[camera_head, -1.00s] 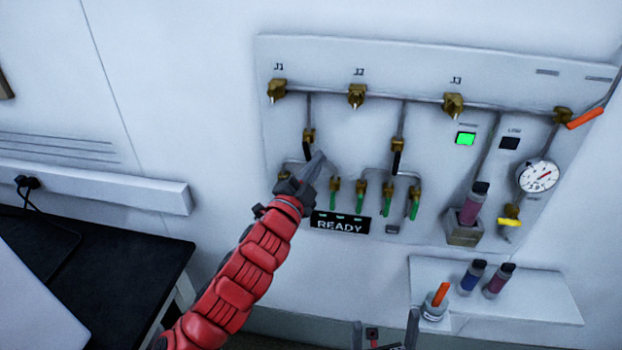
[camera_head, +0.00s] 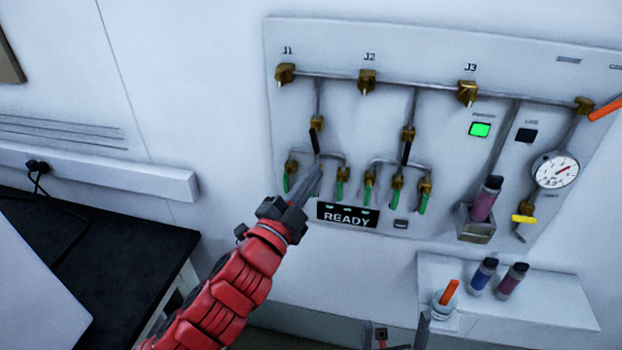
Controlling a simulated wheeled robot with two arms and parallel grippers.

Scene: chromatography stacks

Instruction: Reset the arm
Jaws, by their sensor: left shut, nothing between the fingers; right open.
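My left arm is red and comes in from the lower left. Its dark gripper (camera_head: 312,182) is shut and empty, pointing up in front of the left part of the wall panel (camera_head: 340,130), over the pipes below J1 and above the left end of the READY display (camera_head: 332,217). Whether it touches the panel cannot be told. My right gripper (camera_head: 395,336) shows only as two dark fingertips at the bottom edge; they are apart, with nothing seen held between them.
The panel carries several brass valves, a lit green button (camera_head: 480,130), a round gauge (camera_head: 555,170) and a holder with a purple-red vial (camera_head: 486,198). A white shelf (camera_head: 545,300) below holds two vials and a cup with an orange item. A black-topped table (camera_head: 120,240) stands at left.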

